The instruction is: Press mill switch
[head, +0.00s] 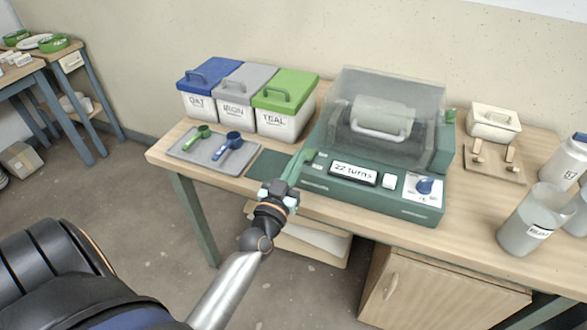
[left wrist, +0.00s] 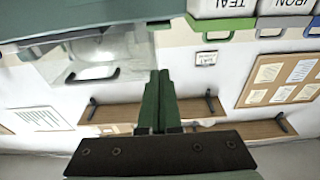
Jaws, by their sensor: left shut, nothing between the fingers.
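The green mill (head: 372,195) stands on the wooden table under a clear cover, with a pale drum (head: 383,116) inside. A small light part (head: 319,160) shows at the panel's left end; I cannot tell which control is the switch. My left gripper (head: 302,157) is shut and empty, its green fingers at the mill's left front corner. Whether they touch the mill is unclear. The left wrist view shows the fingers (left wrist: 159,76) together.
Blue (head: 209,74), grey (head: 246,80) and green (head: 286,89) lidded buckets stand left of the mill. A grey tray (head: 183,149) holds a green scoop and a blue scoop. A white-lidded box (head: 493,122), wooden board (head: 484,173) and clear jug (head: 528,225) stand to the right.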

